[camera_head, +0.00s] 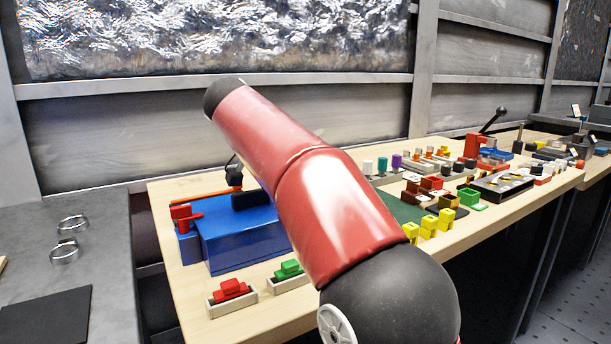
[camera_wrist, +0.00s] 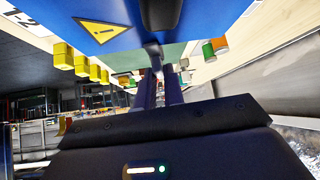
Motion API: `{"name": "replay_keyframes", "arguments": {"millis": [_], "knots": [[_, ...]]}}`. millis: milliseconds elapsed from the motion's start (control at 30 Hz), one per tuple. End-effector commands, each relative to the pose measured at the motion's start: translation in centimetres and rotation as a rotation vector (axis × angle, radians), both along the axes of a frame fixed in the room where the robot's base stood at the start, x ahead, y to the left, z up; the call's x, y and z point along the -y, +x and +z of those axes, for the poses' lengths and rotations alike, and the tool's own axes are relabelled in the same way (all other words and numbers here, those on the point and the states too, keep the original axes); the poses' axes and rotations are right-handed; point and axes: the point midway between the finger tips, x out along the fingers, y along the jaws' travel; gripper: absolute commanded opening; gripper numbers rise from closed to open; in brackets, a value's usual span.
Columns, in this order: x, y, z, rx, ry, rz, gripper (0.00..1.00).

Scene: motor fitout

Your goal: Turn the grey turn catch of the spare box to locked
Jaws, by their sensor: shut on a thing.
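The blue box (camera_head: 235,238) stands on the wooden bench in the head view, partly hidden behind my arm. Its blue face with a yellow warning triangle (camera_wrist: 103,31) fills the top of the wrist view. A small dark grey catch (camera_wrist: 153,50) sticks out from the box beside a black rounded part (camera_wrist: 160,12). My gripper (camera_wrist: 157,76) is shut on the grey catch, with its fingers close together. Its exact turn angle is hard to tell. I cannot make out the gripper or the grey catch in the head view.
A red part (camera_head: 183,216) is at the box's left side. Red (camera_head: 231,290) and green (camera_head: 289,269) blocks sit in pale holders before the box. Yellow blocks (camera_head: 428,227) and other small parts crowd the bench to the right. A grey worktop (camera_head: 95,250) lies left.

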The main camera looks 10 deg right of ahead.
Motion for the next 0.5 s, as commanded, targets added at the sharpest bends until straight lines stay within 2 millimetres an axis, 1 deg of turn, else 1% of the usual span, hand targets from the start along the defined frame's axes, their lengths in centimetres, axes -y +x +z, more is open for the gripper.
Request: {"name": "replay_keyframes", "arguments": {"millis": [200, 500], "knots": [[-0.19, 0.17, -0.09, -0.002, 0.002, -0.107, 0.00], [-0.15, 0.19, -0.11, -0.003, 0.002, -0.169, 0.00]]}}
